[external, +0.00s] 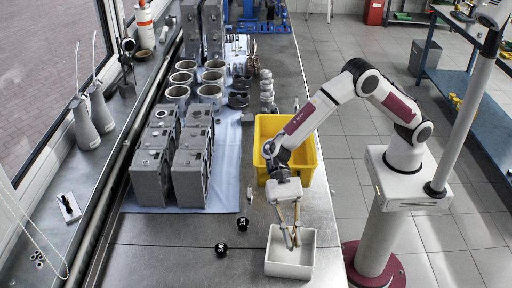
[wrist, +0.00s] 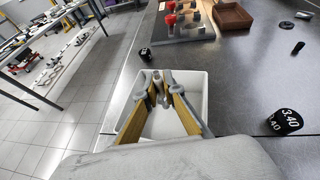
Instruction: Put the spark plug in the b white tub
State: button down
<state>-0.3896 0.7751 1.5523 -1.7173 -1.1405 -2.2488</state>
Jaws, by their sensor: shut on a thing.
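The white tub (external: 290,264) stands on the metal bench near its front right edge. It also shows in the wrist view (wrist: 196,84), beneath my fingers. My gripper (external: 293,240) points down over the tub, with its fingertips around the level of the opening. In the wrist view my gripper (wrist: 158,88) is shut on a small greyish part, the spark plug (wrist: 157,79), held between the fingertips. The plug is mostly hidden by the fingers, and I cannot tell whether it touches the tub.
Two black numbered pieces, one (external: 243,224) and another (external: 221,250), lie left of the tub. A yellow bin (external: 312,172) stands behind it. Grey engine blocks (external: 151,178) and cylinders fill the blue mat further left. The bench in front of the mat is mostly clear.

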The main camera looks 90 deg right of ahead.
jog(key=shift+f, duration=1.9)
jog(key=shift+f, duration=0.15)
jog(key=c, duration=2.2)
grip_release()
jog(key=shift+o, duration=0.2)
jog(key=shift+r, duration=0.2)
jog(key=v, duration=1.2)
